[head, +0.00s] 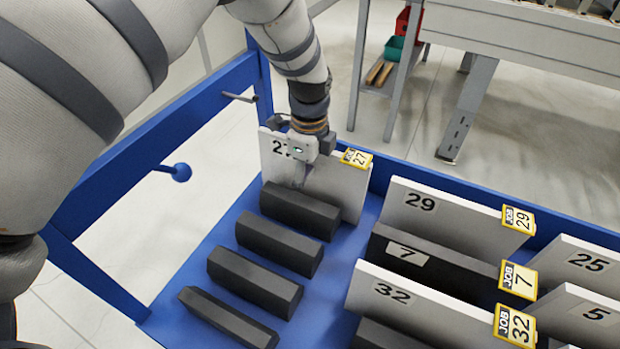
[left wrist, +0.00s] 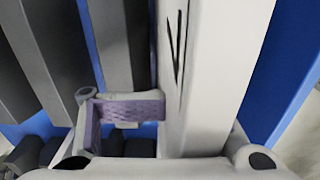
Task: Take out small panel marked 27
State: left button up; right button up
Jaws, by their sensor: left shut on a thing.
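The small panel marked 27 (head: 342,184) is white, with a yellow JOB 27 tag at its upper right corner. It stands upright in the blue rack (head: 215,262) at the far end of the left column. My left gripper (head: 301,160) comes down over its top edge and is shut on it, covering part of the number. In the left wrist view the panel (left wrist: 205,75) runs up the picture, with a purple-padded finger (left wrist: 130,108) against its left side. The other finger's contact is hidden. My right gripper does not show.
Several dark dividers (head: 265,285) fill the left column before the panel. Panels marked 29 (head: 450,215), 7 (head: 440,262) and 32 (head: 420,305) stand close by at right. A workbench stands behind.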

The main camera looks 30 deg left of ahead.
pick_arm(q)
jog(key=shift+o, duration=0.2)
jog(key=shift+w+r, duration=0.1)
grip_shut()
